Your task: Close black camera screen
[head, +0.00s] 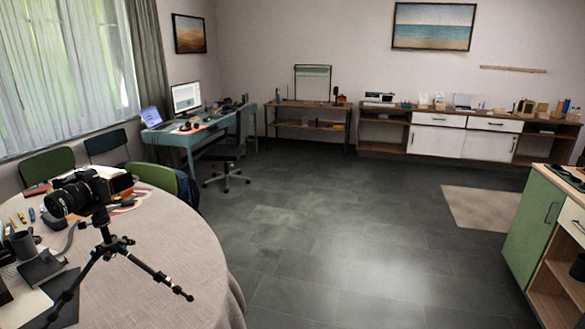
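A black camera (75,195) sits on top of a black tripod (110,248) at the left of the head view. The tripod stands at the round table with the beige cloth (165,235). A dark flat piece, which looks like the camera's screen (121,183), sticks out from the right side of the camera body. It appears swung out from the body; its exact angle is hard to tell. Neither of my grippers is in view.
Pens, a dark cup (22,244) and papers crowd the table's left side. Green chairs (155,178) stand behind it. A blue desk (190,138) is farther back. A green cabinet (530,226) stands at right. The middle floor (340,230) is clear.

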